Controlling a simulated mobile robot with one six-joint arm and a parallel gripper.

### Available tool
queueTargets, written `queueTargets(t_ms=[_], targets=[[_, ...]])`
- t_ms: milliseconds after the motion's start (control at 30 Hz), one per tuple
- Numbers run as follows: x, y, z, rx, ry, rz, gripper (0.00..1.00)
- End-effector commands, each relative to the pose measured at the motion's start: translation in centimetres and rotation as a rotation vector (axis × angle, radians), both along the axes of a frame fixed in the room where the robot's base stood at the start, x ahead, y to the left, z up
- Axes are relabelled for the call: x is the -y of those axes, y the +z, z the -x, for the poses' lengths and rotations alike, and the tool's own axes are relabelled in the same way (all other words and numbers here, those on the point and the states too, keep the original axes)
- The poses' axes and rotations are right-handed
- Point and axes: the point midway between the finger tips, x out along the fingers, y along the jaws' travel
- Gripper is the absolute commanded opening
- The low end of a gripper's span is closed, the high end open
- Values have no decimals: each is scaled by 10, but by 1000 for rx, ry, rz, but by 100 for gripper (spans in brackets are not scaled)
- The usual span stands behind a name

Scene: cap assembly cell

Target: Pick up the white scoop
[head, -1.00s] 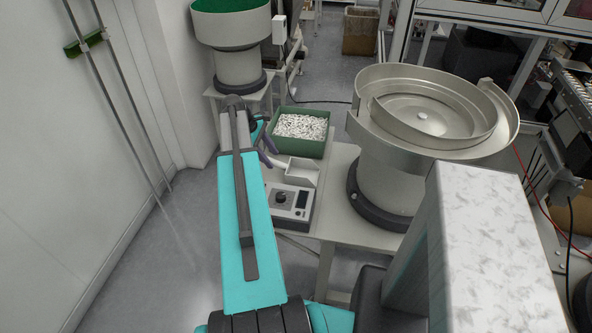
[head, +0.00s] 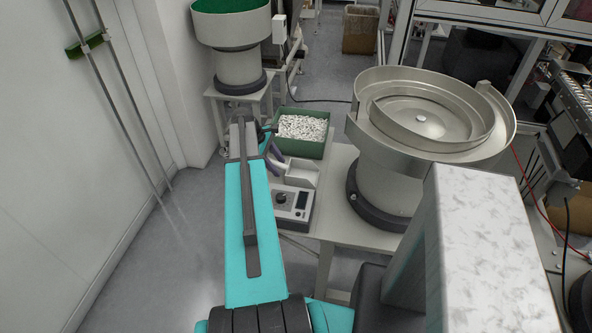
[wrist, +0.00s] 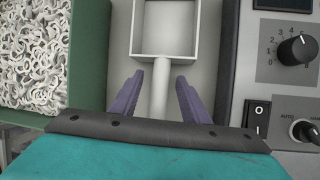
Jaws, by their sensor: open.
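The white scoop (wrist: 166,28) lies on the pale table between a green bin and a control box. In the wrist view its square pan is at the top and its handle (wrist: 160,90) runs down toward me. My gripper (wrist: 157,80) is open, with one purple finger on each side of the handle and a gap showing on both sides. In the head view the scoop (head: 302,171) shows in front of the green bin, and a purple finger of my gripper (head: 276,157) shows at its left. The lower end of the handle is hidden by my gripper body.
The green bin (head: 311,150) of white caps stands behind the scoop, and the control box (head: 291,205) with a knob is in front. A large metal bowl feeder (head: 390,190) stands to the right. A white wall (head: 70,170) rises at left.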

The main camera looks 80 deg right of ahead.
Motion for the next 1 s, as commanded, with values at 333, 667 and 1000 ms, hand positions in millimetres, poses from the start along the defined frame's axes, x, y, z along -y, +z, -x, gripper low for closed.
queueTargets(t_ms=[333,667,1000], targets=[[1,-5,2,1,0,1,42],[1,-5,2,0,-1,0,42],[1,-4,3,0,-1,1,0]])
